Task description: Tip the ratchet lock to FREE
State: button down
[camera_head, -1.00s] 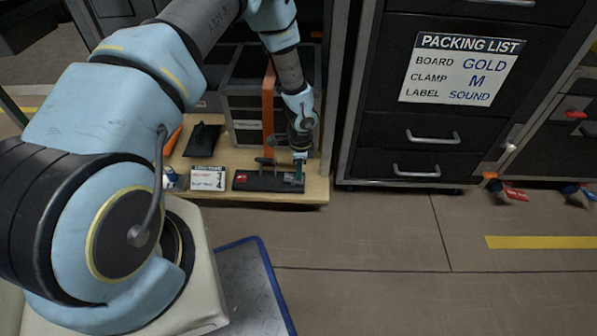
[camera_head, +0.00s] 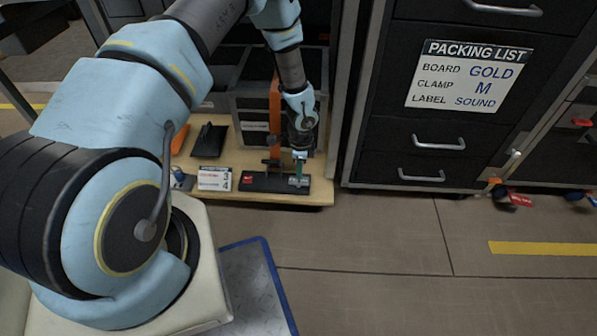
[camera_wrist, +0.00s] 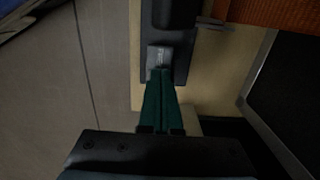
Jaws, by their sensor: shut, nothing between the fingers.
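A black device with a red label at its left end (camera_head: 262,182) lies near the front edge of the wooden shelf. A small grey metal piece (camera_head: 298,182) sits at its right end, and it also shows in the wrist view (camera_wrist: 158,56). I take this piece for the ratchet lock, but its setting and any FREE mark are too small to read. My gripper (camera_head: 299,175) points down at the grey piece. Its green fingers are shut and empty in the wrist view (camera_wrist: 161,75), with their tips at or just over the piece. I cannot tell whether they touch it.
A white printed card (camera_head: 214,178) stands left of the device on the wooden shelf (camera_head: 322,188). A dark case with an orange strap (camera_head: 276,105) stands behind. A black drawer cabinet (camera_head: 385,150) stands close on the right. The floor in front is clear.

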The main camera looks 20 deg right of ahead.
aim_at(296, 180)
notch_tip(296, 180, up, 13)
jog(key=p, duration=0.4)
jog(key=shift+d, duration=0.15)
jog(key=shift+s, duration=0.1)
jog(key=shift+f+b, duration=0.1)
jog(key=shift+b, duration=0.2)
jog(key=a+b, duration=0.1)
jog(key=b, duration=0.2)
jog(key=shift+a, duration=0.15)
